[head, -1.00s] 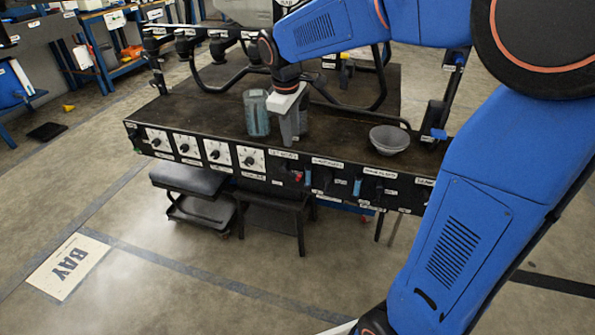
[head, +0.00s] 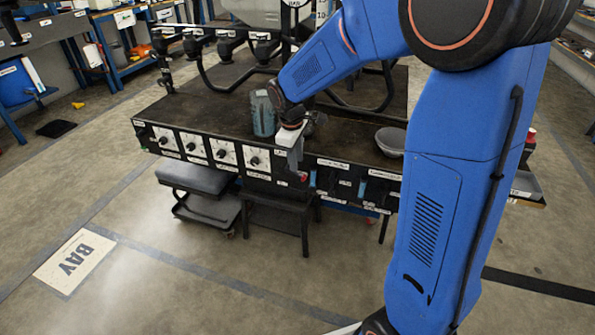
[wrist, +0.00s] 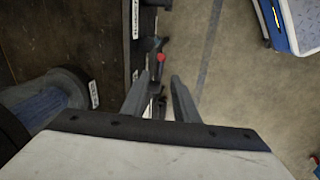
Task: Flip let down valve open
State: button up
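The front panel (head: 262,176) of the dark bench carries several small valve handles under white labels. One handle with a red part (head: 303,177) sits right by my gripper (head: 292,163) in the head view. The labels are too small to read, so I cannot be sure that it is the let down valve. In the wrist view, the red part (wrist: 160,57) shows just beyond and between the tips of my gripper (wrist: 158,78). The two fingers are apart with nothing held. My gripper points down at the panel's front edge and partly hides the panel there.
A bluish clear container (head: 263,114) stands on the bench top behind my gripper. A grey bowl (head: 389,141) sits to the right, partly behind my arm. White dial plates (head: 224,152) line the panel's left part. A black stool (head: 198,178) stands below.

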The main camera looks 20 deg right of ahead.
aim_at(298, 174)
jog(key=shift+w+d+f, duration=0.1)
jog(key=shift+w+f, duration=0.05)
jog(key=shift+f, duration=0.8)
jog(key=shift+w+d+f, duration=0.1)
jog(key=shift+d+f, duration=0.05)
jog(key=shift+f, duration=0.85)
jog(key=shift+w+d+f, duration=0.1)
jog(key=shift+w+f, duration=0.05)
jog(key=shift+f, duration=0.8)
grip_shut()
